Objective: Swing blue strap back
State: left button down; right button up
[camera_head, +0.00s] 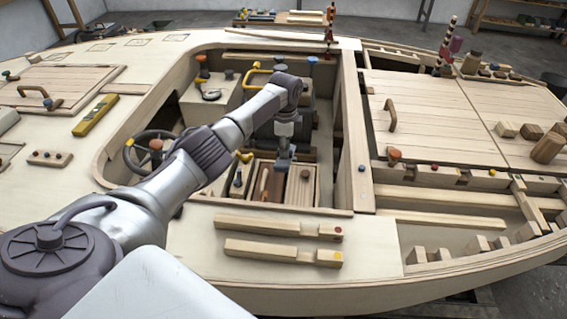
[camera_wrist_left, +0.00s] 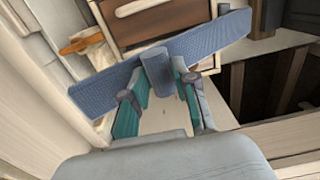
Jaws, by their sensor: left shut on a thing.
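The blue strap (camera_wrist_left: 208,38) runs as a long flat band across the left wrist view, from lower left to upper right. A thick blue block (camera_wrist_left: 158,72) sits at its middle. My left gripper (camera_wrist_left: 164,82) has its teal-padded fingers on both sides of this block and is shut on it. In the head view my left gripper (camera_head: 283,165) reaches down into the open well of the hull, above the small compartments. I cannot make out the strap clearly there, as the arm and gripper cover that spot. My right gripper is in neither view.
Compartment boxes (camera_head: 300,185) lie under the gripper, with the well's side wall (camera_head: 349,130) to its right. A black wheel (camera_head: 153,150) stands at left. Two wooden bars (camera_head: 270,225) lie on the front deck. A yellow level (camera_head: 95,115) lies on the left deck.

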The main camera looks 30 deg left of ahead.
pick_arm(q)
jog(key=shift+w+a+r+b, duration=0.5)
jog(key=shift+w+b, duration=0.05)
jog(key=shift+w, duration=0.25)
jog(key=c, duration=1.1)
grip_release()
jog(key=shift+f, duration=0.15)
jog(key=shift+c, duration=0.2)
jog(key=shift+o, duration=1.3)
jog(key=shift+w+a+f, duration=0.15)
jog(key=shift+w+f, duration=0.15)
jog(key=shift+w, duration=0.1)
jog(key=shift+s+r, duration=0.1)
jog(key=shift+r, duration=0.05)
notch_tip(320, 180, up, 12)
jog(key=shift+c, duration=0.2)
